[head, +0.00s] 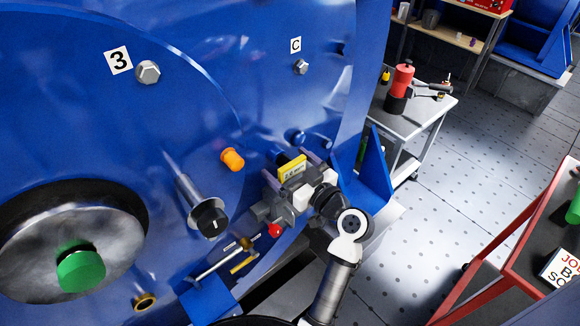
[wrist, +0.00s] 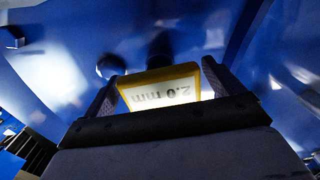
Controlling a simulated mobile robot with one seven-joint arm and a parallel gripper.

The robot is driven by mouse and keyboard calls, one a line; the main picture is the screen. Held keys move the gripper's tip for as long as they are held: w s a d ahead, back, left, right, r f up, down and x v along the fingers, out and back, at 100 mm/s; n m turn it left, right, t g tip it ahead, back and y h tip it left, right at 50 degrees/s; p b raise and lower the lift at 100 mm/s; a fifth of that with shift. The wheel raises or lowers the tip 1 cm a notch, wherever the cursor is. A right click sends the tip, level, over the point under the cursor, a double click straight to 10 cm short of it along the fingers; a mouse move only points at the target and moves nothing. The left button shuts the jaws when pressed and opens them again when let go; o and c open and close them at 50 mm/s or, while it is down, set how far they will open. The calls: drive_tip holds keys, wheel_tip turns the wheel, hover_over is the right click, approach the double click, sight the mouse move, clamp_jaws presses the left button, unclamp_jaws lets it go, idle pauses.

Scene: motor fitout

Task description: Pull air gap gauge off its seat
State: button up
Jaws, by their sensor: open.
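The air gap gauge (head: 292,169) is a yellow-edged plate with a pale face, close to the blue motor housing. In the wrist view the gauge (wrist: 162,90) shows "2.0 mm" upside down. My gripper (head: 290,166) is at the gauge, with one finger on each side of it. In the wrist view my gripper (wrist: 160,76) is open, its two dark fingers flanking the gauge's left and right edges. I cannot tell whether the fingers touch it. The gauge's seat is hidden behind the gauge and my gripper.
An orange knob (head: 232,160), a black-capped cylinder (head: 209,218) and a red knob (head: 275,230) stick out of the housing nearby. A green-centred shaft end (head: 81,269) is at lower left. A grey cart (head: 432,112) and a red cart (head: 505,262) stand right, with clear floor between.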

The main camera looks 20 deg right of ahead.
sight(294, 171)
drive_tip(key=c, duration=1.3)
drive_tip(key=shift+b+v, duration=1)
drive_tip(key=shift+v, duration=1.95)
drive_tip(key=shift+s, duration=0.15)
drive_tip(key=shift+s+d, duration=0.35)
drive_tip(key=shift+s, duration=0.3)
drive_tip(key=v, duration=2)
drive_tip(key=shift+s+r, duration=0.15)
drive_tip(key=shift+s, duration=0.05)
drive_tip(key=shift+s, duration=0.1)
